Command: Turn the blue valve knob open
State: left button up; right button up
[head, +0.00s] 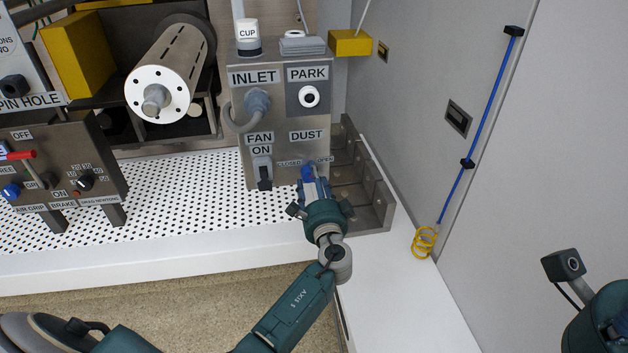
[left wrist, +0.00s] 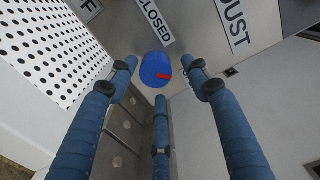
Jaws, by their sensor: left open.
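The blue valve knob (left wrist: 152,66) with a red mark is on the grey panel, by the CLOSED label, in the left wrist view. In the head view the knob (head: 307,171) shows small under the DUST label, partly hidden by my gripper. My left gripper (head: 311,184) is in front of it, fingers pointing at the panel. In the left wrist view its three blue fingers (left wrist: 160,78) are spread open around the knob's outline, with gaps between; I cannot tell whether any fingertip touches it. My right gripper's fingers are out of view.
The FAN switch (head: 263,176) is just left of the knob. An open grey metal rack (head: 365,190) stands close to its right. The perforated white bench (head: 180,215) extends left. A blue hose (head: 478,125) hangs on the right wall. The white bench top at right is clear.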

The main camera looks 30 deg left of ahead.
pick_arm(q)
jog(key=v, duration=1.2)
